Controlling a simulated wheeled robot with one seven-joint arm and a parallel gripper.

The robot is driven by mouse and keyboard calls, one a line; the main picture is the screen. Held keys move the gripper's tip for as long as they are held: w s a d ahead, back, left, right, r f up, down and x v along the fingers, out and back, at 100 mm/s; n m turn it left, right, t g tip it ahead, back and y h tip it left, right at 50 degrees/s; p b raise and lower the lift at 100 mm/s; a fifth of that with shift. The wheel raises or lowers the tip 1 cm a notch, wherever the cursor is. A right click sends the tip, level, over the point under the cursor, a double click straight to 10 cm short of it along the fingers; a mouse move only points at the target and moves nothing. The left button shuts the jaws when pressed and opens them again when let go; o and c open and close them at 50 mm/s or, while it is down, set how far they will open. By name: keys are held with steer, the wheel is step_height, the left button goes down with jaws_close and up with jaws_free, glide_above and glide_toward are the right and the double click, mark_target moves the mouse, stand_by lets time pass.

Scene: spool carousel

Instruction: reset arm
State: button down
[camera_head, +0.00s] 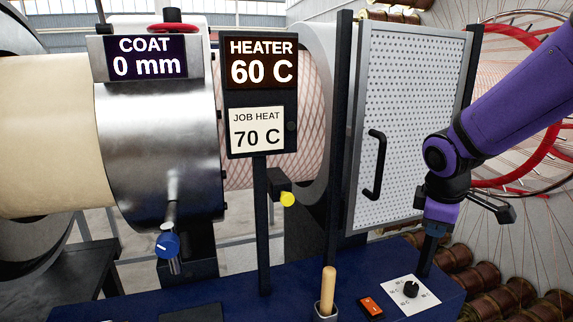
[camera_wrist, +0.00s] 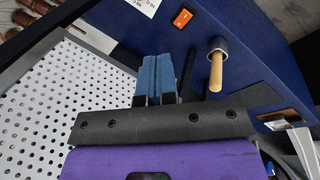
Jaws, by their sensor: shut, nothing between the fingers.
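My gripper (camera_wrist: 155,75) shows in the wrist view with its two blue fingers side by side, shut and empty. In the head view my purple arm comes in from the right, and my gripper (camera_head: 428,262) points down in front of the perforated door's right edge, above the blue bench and close to the dial card (camera_head: 411,296). Its fingertips are small there. The perforated door (camera_head: 405,120) has a black handle and stands behind my gripper. I cannot tell whether the arm touches it.
The blue bench (camera_head: 240,303) carries an orange switch (camera_head: 371,307) and a wooden-handled stick (camera_head: 328,285) in a holder. Displays read HEATER 60 C (camera_head: 261,62), JOB HEAT 70 C (camera_head: 257,129) and COAT 0 mm (camera_head: 147,58). Copper spools (camera_head: 485,278) lie at right below a red-rimmed wheel (camera_head: 540,165).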

steer(key=s+r+m+t+y, duration=0.1)
steer(key=s+r+m, duration=0.4)
steer(key=s, duration=0.4)
steer(key=s+r+m+t+y, duration=0.1)
steer(key=s+r+m, duration=0.5)
steer(key=s, duration=0.4)
steer(key=shift+d+r+m, duration=0.3)
steer(key=shift+d, duration=0.1)
